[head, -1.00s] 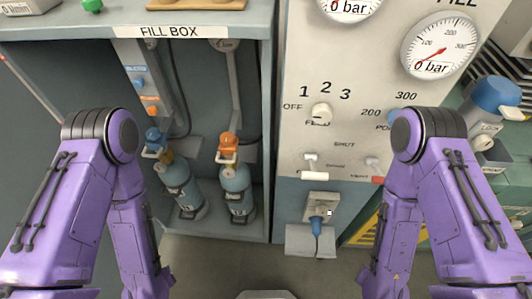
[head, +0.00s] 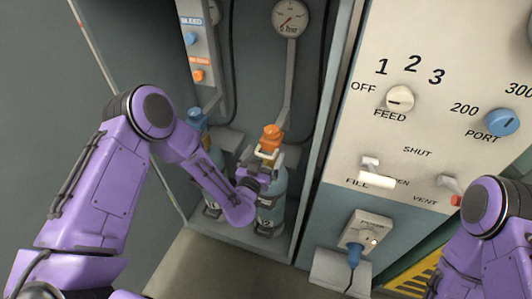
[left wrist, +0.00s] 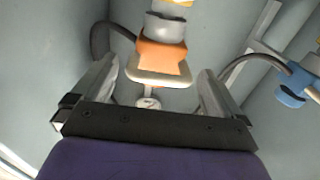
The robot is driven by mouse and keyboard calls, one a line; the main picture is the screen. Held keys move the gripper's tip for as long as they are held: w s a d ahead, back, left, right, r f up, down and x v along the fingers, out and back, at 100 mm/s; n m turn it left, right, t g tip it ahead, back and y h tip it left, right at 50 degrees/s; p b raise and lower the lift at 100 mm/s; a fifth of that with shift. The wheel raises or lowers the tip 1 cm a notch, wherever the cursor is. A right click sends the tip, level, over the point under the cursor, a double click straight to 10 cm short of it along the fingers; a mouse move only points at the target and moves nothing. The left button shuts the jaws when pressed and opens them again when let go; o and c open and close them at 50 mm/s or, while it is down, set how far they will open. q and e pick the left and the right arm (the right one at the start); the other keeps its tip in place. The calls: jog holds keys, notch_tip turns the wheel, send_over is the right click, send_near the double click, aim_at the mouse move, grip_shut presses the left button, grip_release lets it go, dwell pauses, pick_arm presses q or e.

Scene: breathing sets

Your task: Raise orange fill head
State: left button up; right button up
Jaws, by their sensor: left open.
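The orange fill head (head: 271,134) has a cream handle (head: 266,152) and sits at the top of the right-hand blue-grey cylinder (head: 272,213) in the fill box. My left gripper (head: 261,172) is open in front of that cylinder, just below the orange head, and hides part of the cylinder. In the left wrist view the orange head (left wrist: 163,57) and its handle (left wrist: 155,79) appear between and beyond the spread fingers of the left gripper (left wrist: 157,72). Contact cannot be told. My right gripper is out of view; only part of its arm shows.
A blue head (head: 196,117) on the left cylinder (head: 213,208) stands close by, partly behind my left arm. Hoses and a gauge (head: 290,17) are above. The control panel (head: 420,125), with knobs and levers, borders the box on the right.

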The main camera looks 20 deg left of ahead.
pick_arm(q)
jog(key=shift+w, duration=1.2)
jog(key=c, duration=1.5)
jog(key=shift+o, duration=0.2)
notch_tip(320, 180, up, 14)
jog(key=p, duration=0.8)
jog(key=shift+w+f, duration=0.15)
jog(key=shift+f, duration=0.05)
jog(key=o, duration=1.5)
jog(key=shift+r, duration=0.1)
jog(key=shift+c, duration=0.2)
jog(key=s+b, duration=0.2)
jog(key=s, duration=0.8)
jog(key=shift+s+a, duration=0.15)
jog(key=shift+s, duration=0.25)
